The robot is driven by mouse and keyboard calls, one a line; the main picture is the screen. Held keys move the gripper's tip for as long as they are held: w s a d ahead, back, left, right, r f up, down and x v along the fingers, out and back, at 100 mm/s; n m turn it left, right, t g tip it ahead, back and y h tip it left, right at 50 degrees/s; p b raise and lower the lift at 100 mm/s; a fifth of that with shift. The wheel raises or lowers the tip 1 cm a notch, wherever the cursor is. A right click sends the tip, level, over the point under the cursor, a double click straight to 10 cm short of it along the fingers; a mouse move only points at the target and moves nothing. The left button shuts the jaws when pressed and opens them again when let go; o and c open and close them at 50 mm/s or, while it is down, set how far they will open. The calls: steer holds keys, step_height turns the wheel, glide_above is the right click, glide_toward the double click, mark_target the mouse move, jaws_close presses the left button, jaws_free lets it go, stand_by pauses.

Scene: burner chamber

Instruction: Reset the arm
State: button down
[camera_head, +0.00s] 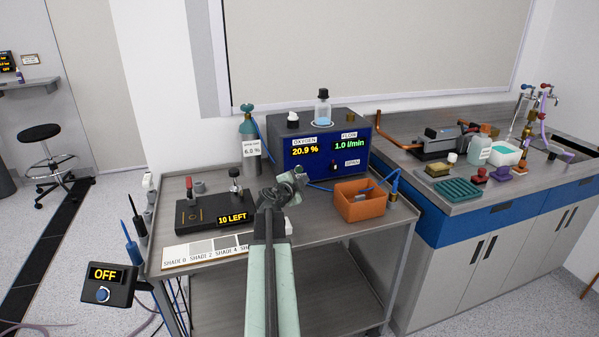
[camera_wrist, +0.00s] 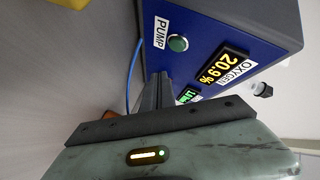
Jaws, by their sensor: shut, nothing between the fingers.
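My arm reaches up from the bottom of the head view over the front of the metal cart, bent at the top. My gripper (camera_head: 301,174) is a small grey end above the middle of the cart, in front of the blue oxygen unit. In the wrist view my gripper (camera_wrist: 158,88) shows its dark fingers together, with nothing between them. The blue oxygen unit (camera_head: 317,144) reads 20.9 % and 1.0 l/min. The wrist view shows its face (camera_wrist: 210,30) turned on its side, with a PUMP label and a green button.
The cart top (camera_head: 330,236) holds a black box reading 10 LEFT (camera_head: 213,210), a shade strip (camera_head: 205,247) and an orange bin (camera_head: 359,202). A gas cylinder (camera_head: 249,137) stands behind. A control box reading OFF (camera_head: 108,283) is at left. A cluttered counter (camera_head: 470,200) is at right.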

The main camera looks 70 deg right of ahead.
steer(key=shift+s+a, duration=0.5)
steer(key=shift+a, duration=0.15)
